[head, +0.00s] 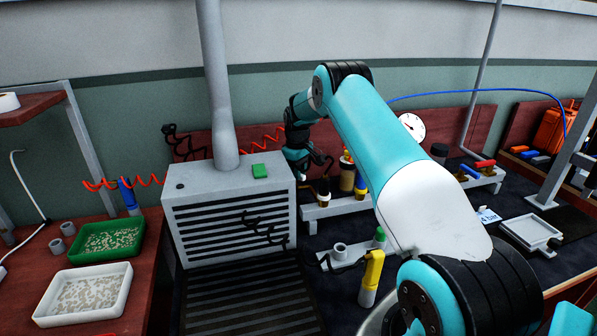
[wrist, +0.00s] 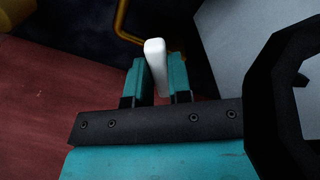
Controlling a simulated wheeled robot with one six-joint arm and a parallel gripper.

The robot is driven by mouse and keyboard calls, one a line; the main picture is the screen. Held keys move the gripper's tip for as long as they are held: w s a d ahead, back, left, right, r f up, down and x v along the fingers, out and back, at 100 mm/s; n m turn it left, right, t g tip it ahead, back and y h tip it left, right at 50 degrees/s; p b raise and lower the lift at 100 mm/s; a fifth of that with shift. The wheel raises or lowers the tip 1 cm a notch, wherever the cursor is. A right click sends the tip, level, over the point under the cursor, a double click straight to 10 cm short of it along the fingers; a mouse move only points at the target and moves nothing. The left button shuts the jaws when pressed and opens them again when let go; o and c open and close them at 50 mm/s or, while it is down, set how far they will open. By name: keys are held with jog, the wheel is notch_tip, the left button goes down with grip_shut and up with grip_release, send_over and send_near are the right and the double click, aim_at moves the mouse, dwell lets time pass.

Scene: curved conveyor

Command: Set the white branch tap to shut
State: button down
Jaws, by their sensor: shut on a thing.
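The white branch tap's handle (wrist: 155,55) shows in the wrist view as a short white bar. My gripper (wrist: 158,82) has its two teal fingers shut on this bar, one on each side. The bar's end sticks out beyond the fingertips. In the head view my gripper (head: 318,163) is far off, at the back board just right of the grey vented box. There the fingers are small and dark, and I cannot make out the white handle between them. The tap's body is hidden, so its setting cannot be told.
The grey vented box (head: 230,205) stands close to the left of my gripper. A brass pipe (wrist: 122,28) runs near the fingers. A white-based fitting (head: 324,199) stands on the grey rail below. A round gauge (head: 412,127) is at the right.

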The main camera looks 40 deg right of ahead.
jog(key=shift+a+m, duration=0.15)
jog(key=shift+m, duration=0.45)
jog(key=c, duration=1)
grip_release()
jog(key=shift+a, duration=0.1)
jog(key=shift+c, duration=0.2)
notch_tip(320, 180, up, 18)
jog(key=b, duration=0.1)
jog(key=shift+f, duration=0.25)
